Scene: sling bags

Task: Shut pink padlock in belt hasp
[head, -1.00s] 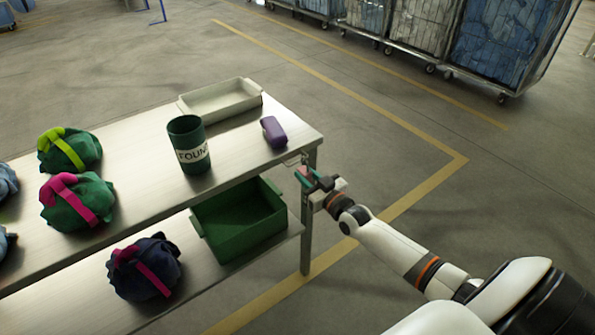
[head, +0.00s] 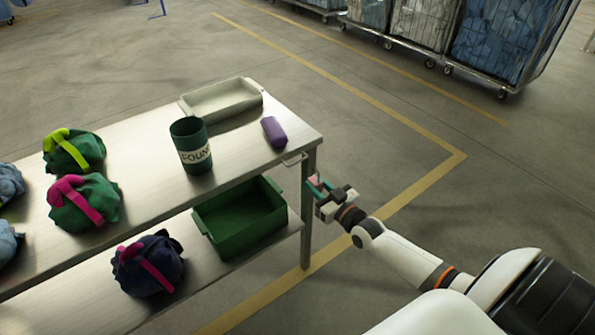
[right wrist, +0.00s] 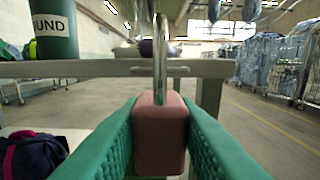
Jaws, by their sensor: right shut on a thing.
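My right gripper (head: 315,188) is shut on the pink padlock (right wrist: 160,132), just off the table's right end. In the right wrist view, its green fingers press the padlock body from both sides, with the metal shackle (right wrist: 160,60) pointing up. I cannot tell whether the shackle is open. In the head view the padlock (head: 314,181) is a small pink patch between the fingers. Green bags with a pink belt (head: 82,204) and a lime belt (head: 68,152) lie on the tabletop. A dark blue bag with a pink belt (head: 148,264) lies on the lower shelf. No hasp is clearly visible. My left gripper is out of view.
The steel table (head: 250,158) carries a green cup (head: 190,147), a purple case (head: 274,131) and a pale tray (head: 220,99). A metal bracket (head: 293,160) juts from its right end. A green bin (head: 240,216) stands on the lower shelf. The floor to the right is open.

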